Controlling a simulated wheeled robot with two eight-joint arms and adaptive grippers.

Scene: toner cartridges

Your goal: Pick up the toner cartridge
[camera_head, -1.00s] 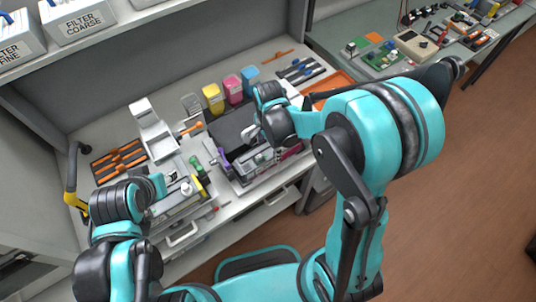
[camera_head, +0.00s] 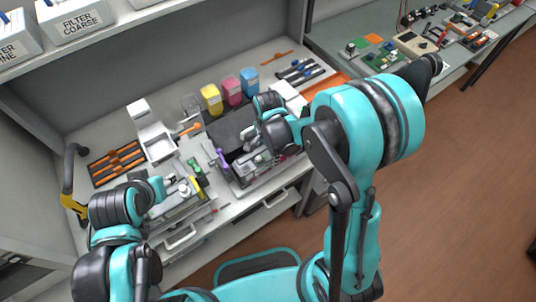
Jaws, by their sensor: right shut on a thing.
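My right gripper (camera_head: 249,141) is over the grey tray-like unit (camera_head: 238,182) at the front middle of the bench. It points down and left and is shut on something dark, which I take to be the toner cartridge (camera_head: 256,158). The cartridge is mostly hidden by the fingers and the wrist, and I cannot tell whether it is clear of the unit. Yellow (camera_head: 211,98), pink (camera_head: 232,90) and blue (camera_head: 250,79) containers stand behind it. My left gripper (camera_head: 167,184) is low at the left front, by another grey unit; its fingers are too small to read.
A dark mat (camera_head: 228,128) lies behind the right gripper. An orange tool tray (camera_head: 117,162) and a white stand (camera_head: 154,138) are at the left. Dark-handled tools (camera_head: 299,70) lie at the back right. Filter boxes (camera_head: 72,18) sit on the shelf above.

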